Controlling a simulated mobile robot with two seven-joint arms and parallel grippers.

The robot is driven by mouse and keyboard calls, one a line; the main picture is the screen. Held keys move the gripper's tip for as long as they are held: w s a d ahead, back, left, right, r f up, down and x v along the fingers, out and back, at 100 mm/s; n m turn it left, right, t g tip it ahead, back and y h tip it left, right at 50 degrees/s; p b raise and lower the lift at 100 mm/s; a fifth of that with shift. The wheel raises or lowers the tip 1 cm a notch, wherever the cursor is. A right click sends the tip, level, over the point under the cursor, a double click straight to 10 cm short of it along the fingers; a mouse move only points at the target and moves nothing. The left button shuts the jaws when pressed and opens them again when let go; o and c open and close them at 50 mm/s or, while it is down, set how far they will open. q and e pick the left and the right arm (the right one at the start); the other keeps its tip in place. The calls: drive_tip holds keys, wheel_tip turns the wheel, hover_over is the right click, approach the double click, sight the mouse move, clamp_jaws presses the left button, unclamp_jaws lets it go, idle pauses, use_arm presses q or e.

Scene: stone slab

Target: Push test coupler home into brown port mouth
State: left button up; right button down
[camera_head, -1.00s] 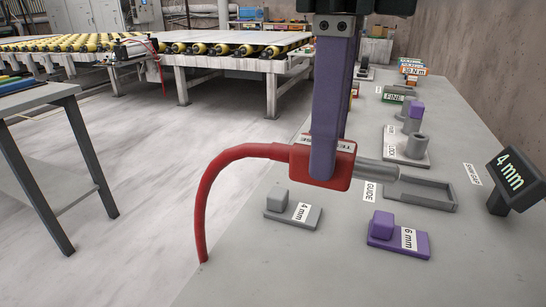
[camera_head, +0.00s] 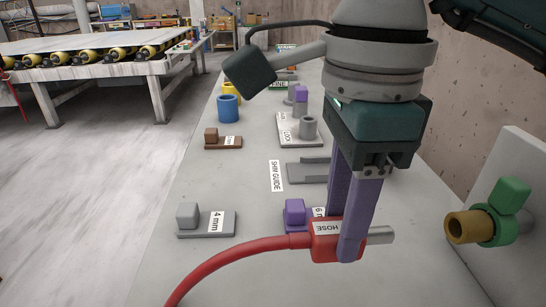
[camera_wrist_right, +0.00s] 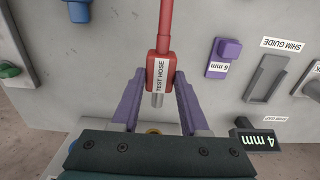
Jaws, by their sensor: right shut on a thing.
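The test coupler (camera_head: 327,243) is a red block labelled HOSE with a grey metal nose (camera_head: 380,235) pointing right and a red hose trailing left. It also shows in the right wrist view (camera_wrist_right: 160,68). My right gripper (camera_head: 350,245) has purple fingers shut on the red block. The brown port mouth (camera_head: 457,227) is a brassy tube on a green valve fitting at the right panel. The nose is apart from the mouth, a short gap to its left and at about its height in the picture. My left gripper is not in view.
A pale upright panel (camera_head: 520,180) carries the port. The 4 mm grey block (camera_head: 190,214), purple 6 mm block (camera_head: 294,212), brown block (camera_head: 211,135) and shim guide (camera_head: 306,171) are on the bench. Blue (camera_head: 228,108) and yellow rings stand further back.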

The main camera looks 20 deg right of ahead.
drive_tip(key=shift+s+d+b, duration=0.2)
drive_tip(key=shift+d, duration=0.75)
drive_tip(key=shift+s+d+b, duration=0.15)
drive_tip(key=shift+s+d, duration=0.1)
drive_tip(key=shift+d, duration=0.7)
drive_tip(key=shift+s+d+b, duration=0.2)
drive_tip(key=shift+d, duration=0.75)
drive_tip(key=shift+b, duration=0.6)
drive_tip(key=shift+s+d+b, duration=0.3)
drive_tip(key=shift+d+b, duration=0.05)
drive_tip(key=shift+d, duration=0.65)
drive_tip(key=shift+s+d+b, duration=0.25)
drive_tip(key=shift+d+b, duration=0.1)
drive_tip(key=shift+d, duration=0.6)
drive_tip(key=shift+c, duration=1.7)
unclamp_jaws()
